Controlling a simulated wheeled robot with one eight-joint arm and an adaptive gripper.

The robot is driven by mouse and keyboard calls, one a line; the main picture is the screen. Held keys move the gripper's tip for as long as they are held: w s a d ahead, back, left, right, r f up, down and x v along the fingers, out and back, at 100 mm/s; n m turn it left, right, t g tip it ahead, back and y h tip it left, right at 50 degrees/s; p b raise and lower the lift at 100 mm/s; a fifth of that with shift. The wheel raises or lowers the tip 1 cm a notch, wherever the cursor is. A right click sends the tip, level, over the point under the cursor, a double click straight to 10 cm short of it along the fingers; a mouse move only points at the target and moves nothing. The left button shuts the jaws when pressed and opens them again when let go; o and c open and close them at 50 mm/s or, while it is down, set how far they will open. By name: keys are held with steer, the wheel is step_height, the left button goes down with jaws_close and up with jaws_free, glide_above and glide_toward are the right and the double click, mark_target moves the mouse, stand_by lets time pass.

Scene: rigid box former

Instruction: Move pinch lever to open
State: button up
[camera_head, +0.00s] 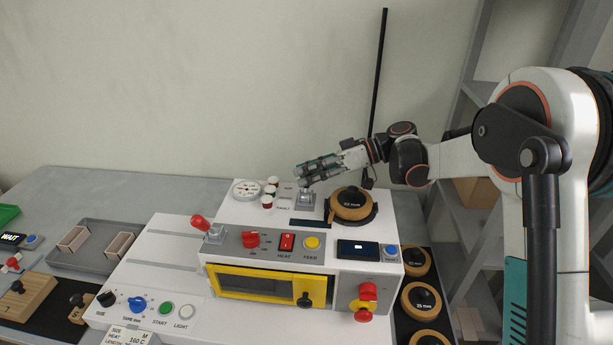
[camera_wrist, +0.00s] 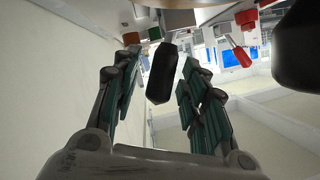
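In the wrist view a black lever handle (camera_wrist: 162,76) stands between the two green-padded fingers of my gripper (camera_wrist: 163,62). The fingers are apart, with a visible gap on each side of the handle. In the head view my gripper (camera_head: 299,174) is at the back of the white machine, just above a small grey lever bracket (camera_head: 306,201). The handle there is hidden behind my fingers. I cannot read a label that confirms this is the pinch lever. A second lever with a red handle (camera_head: 200,222) is at the machine's front left; a red handle (camera_wrist: 239,53) also shows in the wrist view.
A tape roll (camera_head: 350,198) sits right of the bracket. Red-topped posts (camera_head: 267,201) and a round white dish (camera_head: 246,189) stand left of it. A tall black pole (camera_head: 377,95) rises behind. The front panel (camera_head: 265,243) carries switches and knobs. Free air lies above the machine.

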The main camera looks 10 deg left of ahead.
steer(key=shift+a+f, duration=0.1)
steer(key=shift+a, duration=0.15)
jaws_close()
